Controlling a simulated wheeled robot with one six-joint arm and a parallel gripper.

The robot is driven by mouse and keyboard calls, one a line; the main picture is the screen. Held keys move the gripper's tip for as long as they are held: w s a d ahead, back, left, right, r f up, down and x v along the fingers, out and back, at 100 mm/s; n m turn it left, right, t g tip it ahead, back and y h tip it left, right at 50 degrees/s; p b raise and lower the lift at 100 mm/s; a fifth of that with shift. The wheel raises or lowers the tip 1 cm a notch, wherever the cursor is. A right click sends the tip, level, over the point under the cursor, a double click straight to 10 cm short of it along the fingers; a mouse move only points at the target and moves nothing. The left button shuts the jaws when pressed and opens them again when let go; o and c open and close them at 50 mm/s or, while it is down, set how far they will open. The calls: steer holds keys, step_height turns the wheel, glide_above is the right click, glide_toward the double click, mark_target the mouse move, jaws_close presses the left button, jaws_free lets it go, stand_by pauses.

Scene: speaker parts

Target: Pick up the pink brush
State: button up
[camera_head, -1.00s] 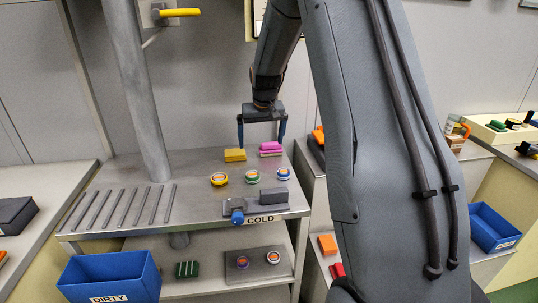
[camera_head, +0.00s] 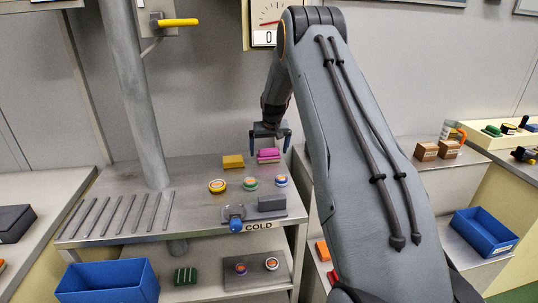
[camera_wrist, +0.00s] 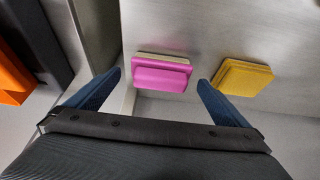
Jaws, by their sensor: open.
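The pink brush (camera_head: 268,154) lies on the metal bench near its back right, beside a yellow sponge-like block (camera_head: 233,161). In the wrist view the pink brush (camera_wrist: 161,74) has a pale strip along its far edge and lies between and beyond my fingertips. My gripper (camera_head: 270,143) is open, just above and around the brush in the head view. Its two blue fingers (camera_wrist: 160,82) are spread wide, with nothing held between them. The yellow block (camera_wrist: 243,77) lies just outside the right finger in the wrist view.
Several round tins, such as the yellow-rimmed one (camera_head: 217,186), stand in front of the brush. A grey block (camera_head: 271,203) and a blue knob (camera_head: 236,225) are near the bench front. Slats (camera_head: 119,213) cover the left. A pole (camera_head: 133,100) rises behind them.

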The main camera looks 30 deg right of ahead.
mark_target(269, 150)
steer(key=shift+x, duration=0.8)
steer(key=c, duration=1.2)
steer(key=shift+o, duration=0.2)
steer(key=shift+r, duration=0.15)
steer(key=b+v, duration=0.1)
steer(key=v, duration=0.1)
steer(key=w+b+v, duration=0.1)
steer(key=v, duration=0.1)
steer(key=b+v, duration=0.1)
steer(key=v, duration=0.1)
steer(key=shift+w+d+r, duration=0.1)
steer(key=shift+d+r, duration=0.05)
steer(key=shift+r, duration=0.45)
steer(key=s+a+b, duration=0.1)
steer(key=s+a, duration=0.1)
steer(key=s, duration=0.7)
steer(key=s+a+b, duration=0.2)
steer(key=s+a, duration=0.1)
steer(key=s, duration=0.6)
steer(key=shift+a, duration=0.1)
